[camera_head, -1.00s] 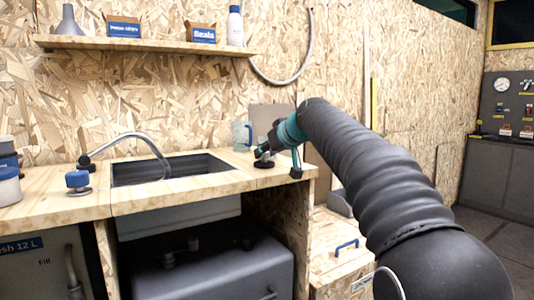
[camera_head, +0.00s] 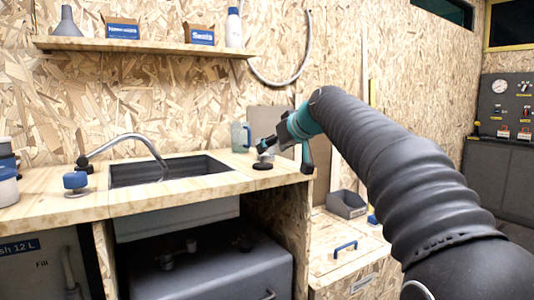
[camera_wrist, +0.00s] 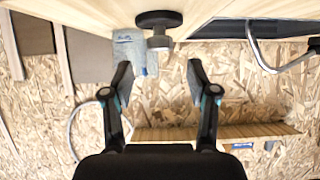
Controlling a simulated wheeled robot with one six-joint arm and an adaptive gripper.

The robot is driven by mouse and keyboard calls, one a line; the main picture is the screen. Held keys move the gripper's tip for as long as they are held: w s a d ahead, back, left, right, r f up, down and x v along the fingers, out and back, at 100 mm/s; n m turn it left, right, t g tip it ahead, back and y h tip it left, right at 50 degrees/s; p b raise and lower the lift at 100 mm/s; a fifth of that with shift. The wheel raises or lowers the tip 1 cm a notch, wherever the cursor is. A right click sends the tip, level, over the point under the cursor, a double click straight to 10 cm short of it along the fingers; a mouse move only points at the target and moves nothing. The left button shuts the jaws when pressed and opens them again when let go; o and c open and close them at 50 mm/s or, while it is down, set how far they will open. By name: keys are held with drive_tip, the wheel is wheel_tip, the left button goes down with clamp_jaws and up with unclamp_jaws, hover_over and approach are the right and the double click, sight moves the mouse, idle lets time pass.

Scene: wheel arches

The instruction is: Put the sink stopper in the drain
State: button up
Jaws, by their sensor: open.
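The sink stopper (camera_head: 262,166) is a dark round disc lying on the wooden counter, right of the sink. In the wrist view the stopper (camera_wrist: 158,19) shows a wide black disc with a grey knob. My gripper (camera_wrist: 160,73) is open, its two fingers spread and apart from the stopper, with the knob beyond the gap between them. In the head view my gripper (camera_head: 268,147) is just above the stopper, partly hidden by its own links. The sink (camera_head: 148,182) is a dark rectangular basin set in the counter; the drain inside it is hidden.
A curved metal faucet (camera_head: 135,137) reaches over the sink. A blue-capped item (camera_head: 76,181) stands left of the sink. A shelf (camera_head: 150,45) with boxes and bottles hangs above.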

drive_tip(key=v, duration=0.7)
